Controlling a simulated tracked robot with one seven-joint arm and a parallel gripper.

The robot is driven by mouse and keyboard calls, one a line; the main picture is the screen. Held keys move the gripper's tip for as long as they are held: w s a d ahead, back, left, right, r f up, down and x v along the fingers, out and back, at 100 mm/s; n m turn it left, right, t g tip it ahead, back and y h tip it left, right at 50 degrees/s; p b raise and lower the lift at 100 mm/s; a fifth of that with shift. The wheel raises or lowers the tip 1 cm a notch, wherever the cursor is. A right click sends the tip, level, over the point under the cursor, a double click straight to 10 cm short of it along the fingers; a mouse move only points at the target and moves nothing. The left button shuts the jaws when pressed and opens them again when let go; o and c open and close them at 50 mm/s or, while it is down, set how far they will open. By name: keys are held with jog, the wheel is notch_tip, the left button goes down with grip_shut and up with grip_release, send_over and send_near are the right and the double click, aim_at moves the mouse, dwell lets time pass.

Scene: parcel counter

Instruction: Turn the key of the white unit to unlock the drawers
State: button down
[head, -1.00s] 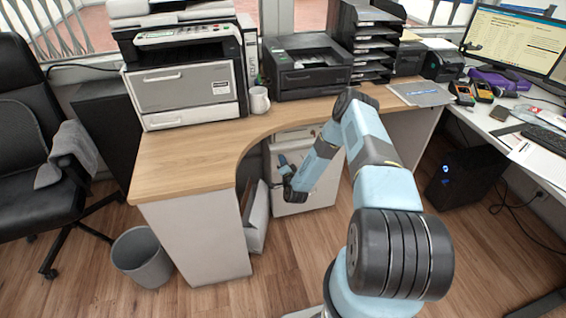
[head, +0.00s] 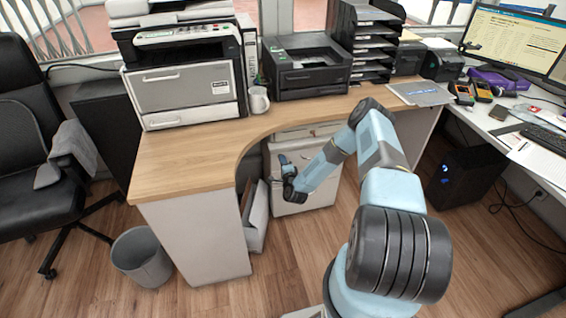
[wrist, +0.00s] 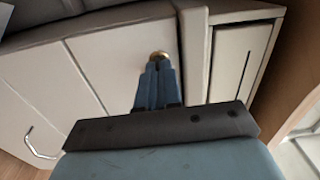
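The white unit (head: 312,190) stands under the wooden counter; its front is partly hidden by my arm. In the wrist view its pale front (wrist: 110,65) fills the left and middle, crossed by drawer seams, with a metal handle (wrist: 40,146) at lower left. A small brass-coloured piece at the lock, the key (wrist: 159,55), shows right at my fingertips. My gripper (wrist: 160,66) has its blue fingers close together on it, hiding most of the key. In the head view my gripper (head: 284,160) is in front of the unit's upper left.
The wooden counter (head: 185,165) overhangs the unit, with its white side panel (head: 195,240) to the left. A grey bin (head: 142,257) and black chair (head: 30,130) stand further left. A black computer (head: 465,175) is at right. Floor in front of the unit is open.

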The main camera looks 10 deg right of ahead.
jog(key=shift+s+d+f, duration=0.1)
jog(key=shift+d+f, duration=0.1)
jog(key=shift+d, duration=0.05)
jog(key=c, duration=1.6)
grip_release()
jog(key=shift+o, duration=1.4)
jog(key=shift+a+r, duration=0.1)
jog(key=shift+a, duration=0.1)
jog(key=s, duration=1.3)
jog(key=shift+s, duration=0.3)
